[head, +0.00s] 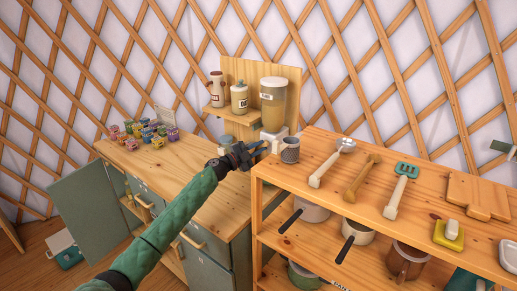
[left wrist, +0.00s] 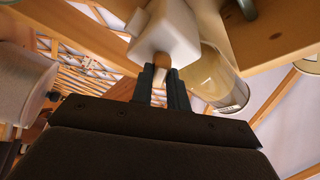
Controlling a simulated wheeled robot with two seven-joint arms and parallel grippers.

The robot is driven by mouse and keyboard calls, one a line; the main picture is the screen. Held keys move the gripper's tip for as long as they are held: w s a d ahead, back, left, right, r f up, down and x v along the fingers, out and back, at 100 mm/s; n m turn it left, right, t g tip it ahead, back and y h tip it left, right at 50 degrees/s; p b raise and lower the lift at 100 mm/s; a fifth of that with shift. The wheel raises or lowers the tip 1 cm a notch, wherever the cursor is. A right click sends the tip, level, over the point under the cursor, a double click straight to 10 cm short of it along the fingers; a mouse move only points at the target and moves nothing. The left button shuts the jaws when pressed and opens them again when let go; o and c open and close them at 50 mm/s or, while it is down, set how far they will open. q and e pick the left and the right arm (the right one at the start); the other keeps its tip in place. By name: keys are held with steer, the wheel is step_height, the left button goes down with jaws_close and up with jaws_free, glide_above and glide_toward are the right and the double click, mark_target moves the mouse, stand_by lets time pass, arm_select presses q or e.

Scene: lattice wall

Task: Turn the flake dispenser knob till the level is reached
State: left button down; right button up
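The flake dispenser (head: 273,103) is a tall clear tank of tan flakes with a pale lid and a label. A small brown knob (left wrist: 160,76) sticks out of the housing. My left gripper (head: 257,150) is at the dispenser's front, its fingers (left wrist: 161,88) closed around the knob. A grey patterned cup (head: 290,151) stands right beside the gripper. The fill level is not readable. My right gripper is not seen.
A wooden shelf unit (head: 340,185) on the right holds utensils on top and pots below. Two canisters (head: 239,98) stand left of the dispenser. Several small colourful tubs (head: 147,133) stand on the counter's left. The counter's middle (head: 180,170) is clear.

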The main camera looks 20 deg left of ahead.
arm_select(q)
steer(key=shift+m, duration=0.4)
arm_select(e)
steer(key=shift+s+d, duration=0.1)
arm_select(q)
steer(key=shift+r+m+g+p, duration=0.1)
steer(key=shift+m+g+p, duration=0.45)
steer(key=shift+m, duration=0.45)
steer(key=shift+m+g+y+p, duration=0.5)
steer(key=shift+m+p, duration=0.15)
steer(key=shift+m, duration=0.95)
steer(key=c, duration=1.4)
jaws_free()
steer(key=shift+o, duration=0.2)
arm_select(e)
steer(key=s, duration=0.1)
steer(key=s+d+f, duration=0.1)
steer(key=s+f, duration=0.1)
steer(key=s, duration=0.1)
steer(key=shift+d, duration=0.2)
arm_select(q)
steer(key=shift+a, duration=0.15)
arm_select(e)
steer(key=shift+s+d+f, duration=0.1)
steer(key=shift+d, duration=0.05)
